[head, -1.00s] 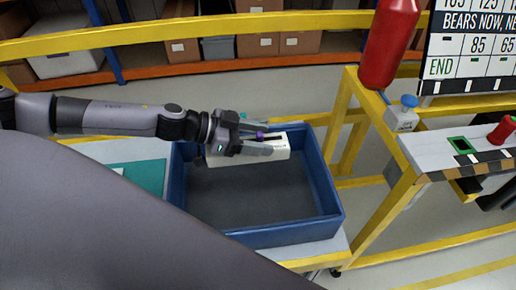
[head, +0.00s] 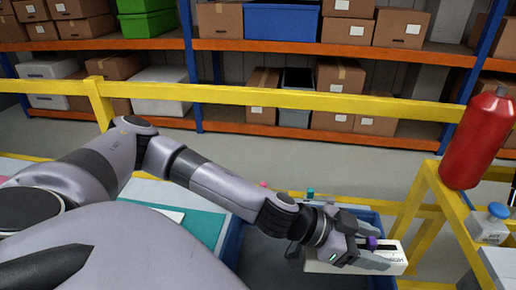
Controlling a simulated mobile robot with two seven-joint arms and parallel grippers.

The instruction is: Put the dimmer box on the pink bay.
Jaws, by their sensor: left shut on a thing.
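My left gripper (head: 378,251) is shut on the dimmer box (head: 330,267), a white box with a black slot and a purple knob (head: 371,242). The box is at the blue bin (head: 232,246), near its back right; I cannot tell whether it touches the bin. The gripper's fingers hide part of the box. A pink patch (head: 6,178), perhaps the pink bay, shows at the far left edge, mostly cut off and well away from the gripper. My right gripper is not in view.
A teal mat (head: 206,224) lies left of the bin. A small pink thing and a teal-topped thing (head: 310,193) show behind the arm. A yellow rail (head: 240,95) crosses behind. A red bottle (head: 477,140) and a blue button box (head: 489,227) stand at right.

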